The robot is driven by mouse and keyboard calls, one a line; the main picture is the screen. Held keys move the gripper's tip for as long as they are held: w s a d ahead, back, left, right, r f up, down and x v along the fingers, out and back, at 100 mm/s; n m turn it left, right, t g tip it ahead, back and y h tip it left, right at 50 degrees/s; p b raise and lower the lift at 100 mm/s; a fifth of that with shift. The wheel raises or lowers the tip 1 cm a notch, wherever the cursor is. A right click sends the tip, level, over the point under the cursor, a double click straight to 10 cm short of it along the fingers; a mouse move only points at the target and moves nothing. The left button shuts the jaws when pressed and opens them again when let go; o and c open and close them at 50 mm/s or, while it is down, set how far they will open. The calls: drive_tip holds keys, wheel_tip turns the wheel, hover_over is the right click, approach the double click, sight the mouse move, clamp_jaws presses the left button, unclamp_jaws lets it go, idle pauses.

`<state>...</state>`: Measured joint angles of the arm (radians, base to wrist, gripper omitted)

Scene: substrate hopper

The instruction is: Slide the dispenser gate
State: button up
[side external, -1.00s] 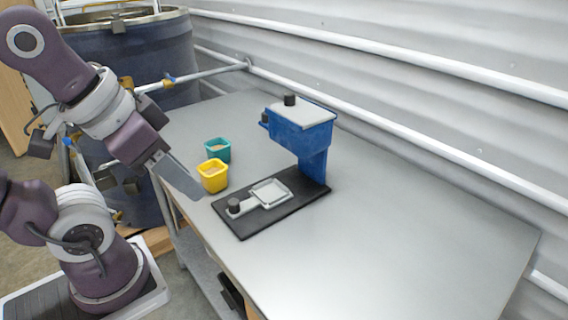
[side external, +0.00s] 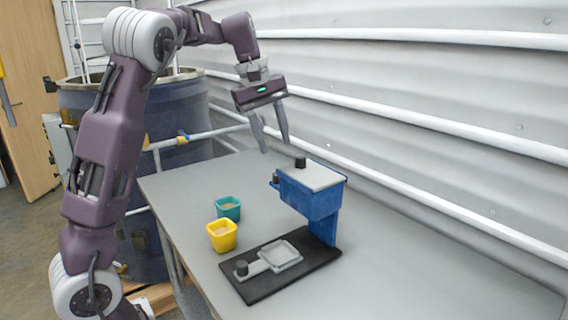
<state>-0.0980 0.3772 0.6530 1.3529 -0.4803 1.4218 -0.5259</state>
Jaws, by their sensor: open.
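The dispenser is a blue hopper (side external: 309,198) with a light grey lid (side external: 314,176) and a black knob (side external: 300,162) on top. Another small dark knob (side external: 275,179) sticks out at its left side; I cannot tell whether it belongs to the gate. The hopper stands on a black base plate (side external: 262,289). On the plate lies a pale grey tray (side external: 282,256) with a handle and a black knob (side external: 241,268). My gripper (side external: 274,146) is open and empty, fingers pointing down, above and to the left of the hopper, apart from it.
A teal cup (side external: 228,208) and a yellow cup (side external: 222,236), both with pale contents, stand left of the base plate. The grey table (side external: 420,270) is clear to the right. A corrugated wall with white pipes (side external: 420,121) runs behind it. A large dark barrel (side external: 200,110) stands at the left.

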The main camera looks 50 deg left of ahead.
drive_tip(key=w+a+f+n+g, duration=0.1)
drive_tip(key=w+a+f, duration=0.1)
drive_tip(key=f, duration=0.1)
drive_tip(key=w+a+f+n+y, duration=0.1)
drive_tip(key=w+a+f, duration=0.1)
drive_tip(key=w+f, duration=0.1)
drive_tip(key=w+a+f+n+g, duration=0.1)
drive_tip(key=w+a+f, duration=0.1)
drive_tip(key=f, duration=0.1)
drive_tip(key=shift+w+g+y, duration=0.25)
drive_tip(key=shift+g+y, duration=0.05)
drive_tip(key=shift+a+f, duration=0.1)
drive_tip(key=shift+a, duration=0.2)
drive_tip(key=a, duration=0.2)
drive_tip(key=shift+a, duration=0.3)
wheel_tip(320, 180, down, 4)
drive_tip(key=shift+d+r, duration=0.1)
drive_tip(key=shift+r, duration=0.05)
drive_tip(key=shift+f, duration=0.65)
drive_tip(key=c, duration=0.9)
